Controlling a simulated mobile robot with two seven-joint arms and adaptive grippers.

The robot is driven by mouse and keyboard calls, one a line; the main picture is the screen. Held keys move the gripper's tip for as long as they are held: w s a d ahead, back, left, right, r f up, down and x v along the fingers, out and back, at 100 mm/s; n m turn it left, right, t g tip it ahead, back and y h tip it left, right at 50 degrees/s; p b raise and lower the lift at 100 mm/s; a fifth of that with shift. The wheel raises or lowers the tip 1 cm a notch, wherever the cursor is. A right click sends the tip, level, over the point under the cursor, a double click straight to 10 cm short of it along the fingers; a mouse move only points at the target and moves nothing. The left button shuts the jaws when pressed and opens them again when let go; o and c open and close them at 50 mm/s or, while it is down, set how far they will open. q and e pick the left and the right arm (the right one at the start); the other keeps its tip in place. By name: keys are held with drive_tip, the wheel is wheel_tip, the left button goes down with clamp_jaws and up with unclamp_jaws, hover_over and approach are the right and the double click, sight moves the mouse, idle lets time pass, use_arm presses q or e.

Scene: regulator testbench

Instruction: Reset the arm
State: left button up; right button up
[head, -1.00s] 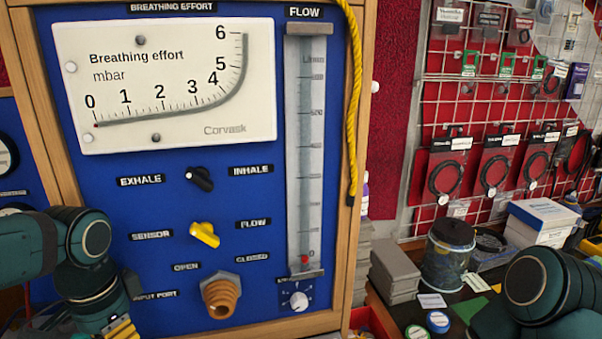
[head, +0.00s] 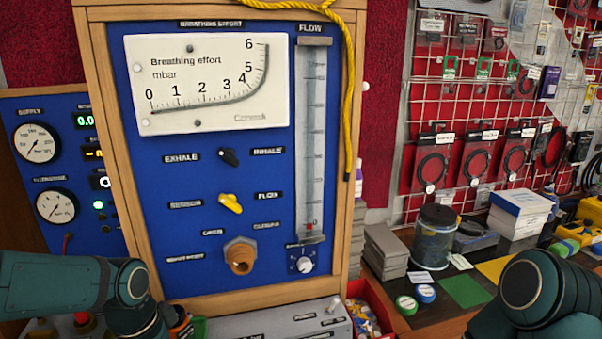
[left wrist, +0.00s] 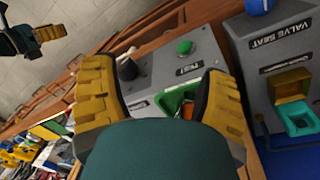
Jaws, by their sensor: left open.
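My left gripper (left wrist: 165,95) shows in the left wrist view with its two yellow fingers spread apart and nothing held between them. Beyond them is a grey box (left wrist: 165,70) with a black knob, a green button and a green tray (left wrist: 178,103). In the head view my left arm (head: 75,285) comes in at lower left, its gripper out of view. My right arm (head: 545,290) is at lower right, its gripper also outside that view. A dark gripper with yellow fingers (left wrist: 48,33), apparently my right one, is small at the left wrist view's upper left.
The blue test panel (head: 170,240) in a wooden frame stands ahead, with a gauge, knobs and orange port (head: 240,256). A grey box (head: 285,322) and red bin (head: 370,310) sit below. A grey VALVE SEAT unit (left wrist: 275,60) is beside the left gripper. A cluttered bench lies right.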

use_arm(q)
drive_tip(key=d+f+n+h, duration=0.1)
drive_tip(key=d+f, duration=0.2)
drive_tip(key=f, duration=0.3)
drive_tip(key=s+d+f+n, duration=0.1)
drive_tip(key=d+f, duration=0.1)
drive_tip(key=f, duration=0.4)
drive_tip(key=d+f+n+h, duration=0.1)
drive_tip(key=d+f, duration=0.2)
drive_tip(key=f, duration=0.3)
drive_tip(key=s+d+f+n, duration=0.3)
drive_tip(key=s+f, duration=0.2)
drive_tip(key=f, duration=0.2)
drive_tip(key=s+d+f+n, duration=0.2)
drive_tip(key=s+d+f, duration=0.1)
drive_tip(key=s+f, duration=0.3)
drive_tip(key=w+d+r+m+t, duration=0.1)
drive_tip(key=w+r, duration=0.3)
drive_tip(key=w, duration=0.4)
drive_tip(key=shift+d+r+t+h, duration=0.2)
drive_tip(key=shift+d+t+h, duration=0.1)
drive_tip(key=shift+d+t, duration=0.2)
drive_tip(key=shift+a, duration=0.1)
